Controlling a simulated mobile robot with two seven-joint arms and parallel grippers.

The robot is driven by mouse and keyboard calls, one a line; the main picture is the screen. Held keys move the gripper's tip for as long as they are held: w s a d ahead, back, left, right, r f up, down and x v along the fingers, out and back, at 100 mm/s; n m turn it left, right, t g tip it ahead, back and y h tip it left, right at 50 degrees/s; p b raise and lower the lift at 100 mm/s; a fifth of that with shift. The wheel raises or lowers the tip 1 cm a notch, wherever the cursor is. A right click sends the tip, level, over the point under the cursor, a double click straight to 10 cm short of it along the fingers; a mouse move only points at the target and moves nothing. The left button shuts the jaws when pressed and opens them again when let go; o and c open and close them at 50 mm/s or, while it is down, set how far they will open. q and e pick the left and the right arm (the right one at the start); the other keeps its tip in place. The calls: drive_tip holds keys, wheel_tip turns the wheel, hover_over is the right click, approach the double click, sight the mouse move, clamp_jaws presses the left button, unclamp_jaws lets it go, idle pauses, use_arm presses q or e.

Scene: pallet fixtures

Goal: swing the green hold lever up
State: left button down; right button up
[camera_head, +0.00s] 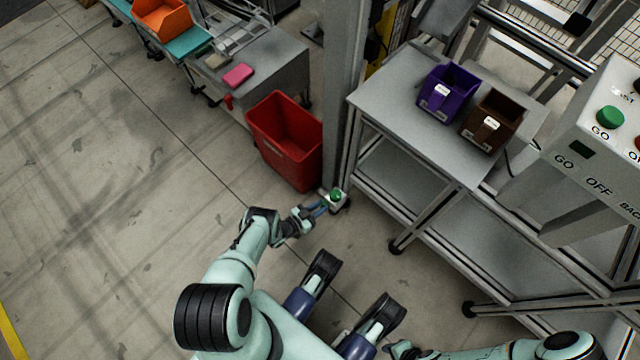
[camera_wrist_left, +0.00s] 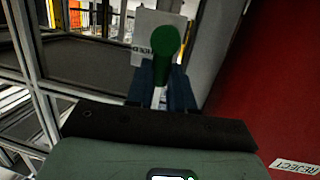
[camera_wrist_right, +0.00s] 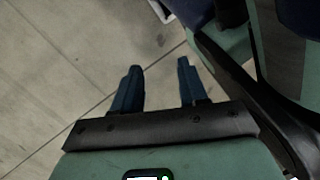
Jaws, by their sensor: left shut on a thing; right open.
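The green hold lever (camera_head: 336,194) is on a small light plate at the foot of the grey post, low beside the red bin. In the left wrist view its green knob (camera_wrist_left: 166,50) stands up in front of a pale label plate (camera_wrist_left: 150,30), with a light stem below it. My left gripper (camera_head: 322,208) is at the lever. In the left wrist view its blue fingers (camera_wrist_left: 162,88) are shut on the lever's stem, just under the knob. My right gripper (camera_wrist_right: 155,85) is open and empty, with bare floor between and beyond its fingers.
A red bin (camera_head: 270,150) stands close to the lever, and its wall (camera_wrist_left: 275,80) fills the right of the left wrist view. A grey metal table (camera_head: 390,100) with a purple bin (camera_head: 445,92) and a brown bin (camera_head: 490,122) stands right. A control box (camera_head: 600,130) is far right. The floor at left is clear.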

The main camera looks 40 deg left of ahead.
idle(0.3)
use_arm(q)
drive_tip(key=c, duration=1)
unclamp_jaws()
drive_tip(key=p+v, duration=0.4)
drive_tip(key=v, duration=0.9)
drive_tip(key=shift+s, duration=0.3)
use_arm(e)
drive_tip(key=w+a+r+t, duration=0.1)
drive_tip(key=w+r+t, duration=0.1)
drive_tip(key=w+r, duration=0.2)
drive_tip(key=w, duration=0.3)
drive_tip(key=shift+w+r+n+t, duration=0.25)
drive_tip(key=shift+n+t, duration=0.05)
drive_tip(key=shift+t, duration=0.1)
